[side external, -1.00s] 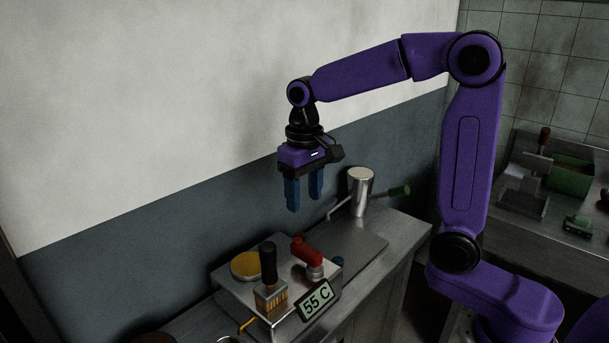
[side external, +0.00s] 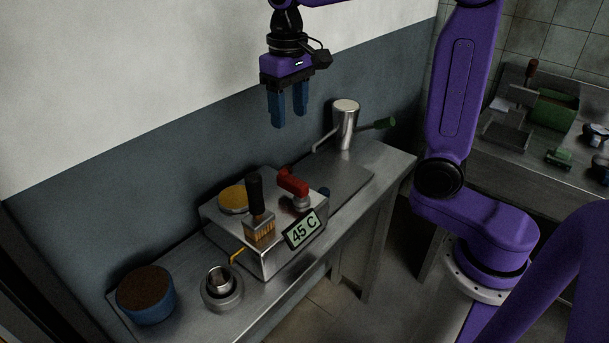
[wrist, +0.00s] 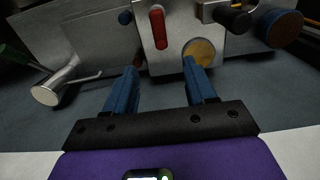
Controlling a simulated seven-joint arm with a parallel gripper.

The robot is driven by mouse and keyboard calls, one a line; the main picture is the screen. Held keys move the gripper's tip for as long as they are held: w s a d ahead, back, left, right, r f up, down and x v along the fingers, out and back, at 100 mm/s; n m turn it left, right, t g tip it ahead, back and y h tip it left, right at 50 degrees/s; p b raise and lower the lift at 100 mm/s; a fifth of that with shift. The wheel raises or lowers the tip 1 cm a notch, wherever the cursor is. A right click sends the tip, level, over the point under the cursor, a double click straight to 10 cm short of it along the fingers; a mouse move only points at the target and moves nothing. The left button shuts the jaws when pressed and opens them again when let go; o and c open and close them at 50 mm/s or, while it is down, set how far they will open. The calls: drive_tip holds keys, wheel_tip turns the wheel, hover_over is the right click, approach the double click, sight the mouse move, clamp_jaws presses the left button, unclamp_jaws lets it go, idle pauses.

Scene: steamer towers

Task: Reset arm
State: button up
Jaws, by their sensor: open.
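My gripper (side external: 289,122) is open and empty, with its two blue fingers pointing down. It hangs in the air above the back of the metal counter, clear of everything on it. In the wrist view the blue fingers (wrist: 158,85) stand apart with nothing between them. Below is a steel machine (side external: 279,262) with a red lever (side external: 293,182), a yellow round pad (side external: 233,199), a brush with a black handle (side external: 257,208) and a display reading 45 C (side external: 304,232).
A blue tub of brown grounds (side external: 146,296) and a small metal cup (side external: 220,281) sit at the front left. A second counter (side external: 500,165) is at right.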

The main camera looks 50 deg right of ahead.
drive_tip(key=s+f+n, duration=0.3)
drive_tip(key=s+n, duration=0.1)
drive_tip(key=s, duration=0.4)
drive_tip(key=s+d+f+n, duration=0.1)
drive_tip(key=s+f+n, duration=0.2)
drive_tip(key=s, duration=0.5)
drive_tip(key=s+f+n, duration=0.4)
drive_tip(key=s+n, duration=0.1)
drive_tip(key=s, duration=0.4)
drive_tip(key=shift+d+n, duration=0.2)
drive_tip(key=shift+n, duration=0.1)
